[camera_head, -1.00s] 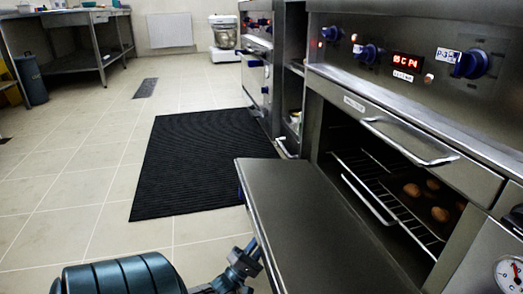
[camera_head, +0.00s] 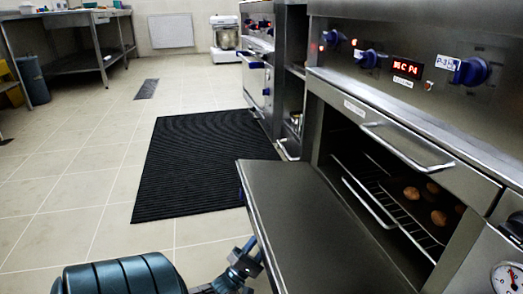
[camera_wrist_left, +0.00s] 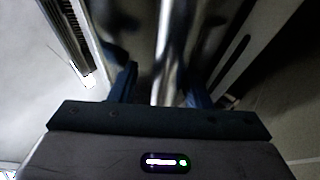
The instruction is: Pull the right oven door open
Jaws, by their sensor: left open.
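The oven door (camera_head: 310,225) stands open in the head view, its flat metal panel swung out and down from the oven front. Inside the oven cavity is a wire rack (camera_head: 400,215) with several brown buns (camera_head: 425,193). My left gripper (camera_head: 250,258) is at the door's left edge, low in the head view, its fingertips partly hidden by the door. In the left wrist view its two fingers (camera_wrist_left: 160,90) are apart, with a blurred shiny metal bar (camera_wrist_left: 165,50) running between them. I cannot tell whether they touch the bar. My right gripper is not in view.
A metal drawer-like front with a bar handle (camera_head: 405,148) sits above the cavity, below the control panel (camera_head: 410,65) with blue knobs. A black mat (camera_head: 200,160) lies on the tiled floor to the left. A dial gauge (camera_head: 508,277) is at lower right.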

